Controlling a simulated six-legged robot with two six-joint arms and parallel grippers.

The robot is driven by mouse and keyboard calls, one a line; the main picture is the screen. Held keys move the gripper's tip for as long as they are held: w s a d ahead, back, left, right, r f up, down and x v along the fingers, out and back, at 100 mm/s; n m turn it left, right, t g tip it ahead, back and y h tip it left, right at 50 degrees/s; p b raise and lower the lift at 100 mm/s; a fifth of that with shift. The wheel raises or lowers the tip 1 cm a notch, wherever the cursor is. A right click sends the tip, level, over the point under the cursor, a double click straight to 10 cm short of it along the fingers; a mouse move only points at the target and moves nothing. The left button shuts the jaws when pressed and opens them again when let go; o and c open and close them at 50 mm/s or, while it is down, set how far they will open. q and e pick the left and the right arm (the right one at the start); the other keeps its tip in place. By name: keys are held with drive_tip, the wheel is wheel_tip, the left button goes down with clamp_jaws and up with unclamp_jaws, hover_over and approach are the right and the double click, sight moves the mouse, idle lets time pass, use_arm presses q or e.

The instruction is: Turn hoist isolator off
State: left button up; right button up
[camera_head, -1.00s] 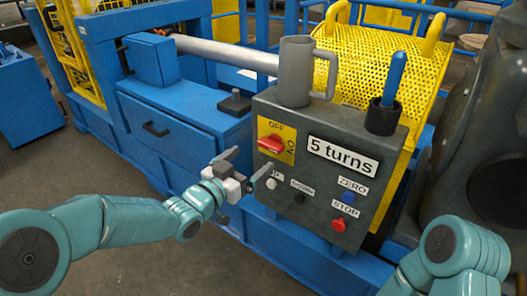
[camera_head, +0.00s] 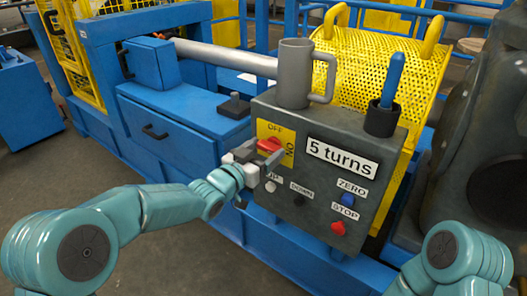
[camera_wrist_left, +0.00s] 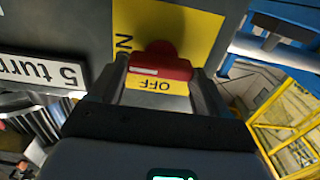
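The hoist isolator is a red rotary knob (camera_head: 269,145) on a yellow plate (camera_head: 289,131) marked OFF at the top and ON at the right side. It sits on the upper left of the dark control box (camera_head: 300,225). A pale mark on the red knob (camera_wrist_left: 160,62) lies on its side nearer ON in the left wrist view. My left gripper (camera_head: 262,158) is open at the plate. Its fingers stand on either side of the knob in the wrist view; whether they touch it cannot be told. My right gripper is out of view; only its arm shows lower right.
Below the isolator are a white button (camera_head: 270,187), a black DOWN button (camera_head: 299,200), a blue ZERO button (camera_head: 348,199) and a red STOP button (camera_head: 338,228). A grey mug (camera_head: 294,75) and a holder with a blue tool (camera_head: 391,82) stand on top.

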use_arm(q)
drive_tip(key=shift+n, duration=0.4)
drive_tip(key=n+p, duration=0.2)
drive_tip(key=n, duration=0.1)
drive_tip(key=n+p, duration=0.1)
drive_tip(key=n, duration=0.3)
drive_tip(key=shift+w+a+n+p, duration=0.1)
drive_tip(key=shift+n+p, duration=0.2)
drive_tip(key=shift+p, duration=0.1)
drive_tip(key=n+p, duration=0.2)
drive_tip(key=n, duration=0.3)
drive_tip(key=shift+f, duration=0.1)
drive_tip(key=shift+f+n+p, duration=0.15)
drive_tip(key=shift+n+p, duration=0.55)
drive_tip(key=shift+n, duration=1.5)
drive_tip(key=o, duration=1)
drive_tip(key=p+v, duration=0.1)
drive_tip(key=v, duration=1.5)
drive_tip(key=shift+a+p, duration=0.15)
drive_tip(key=shift+p, duration=0.15)
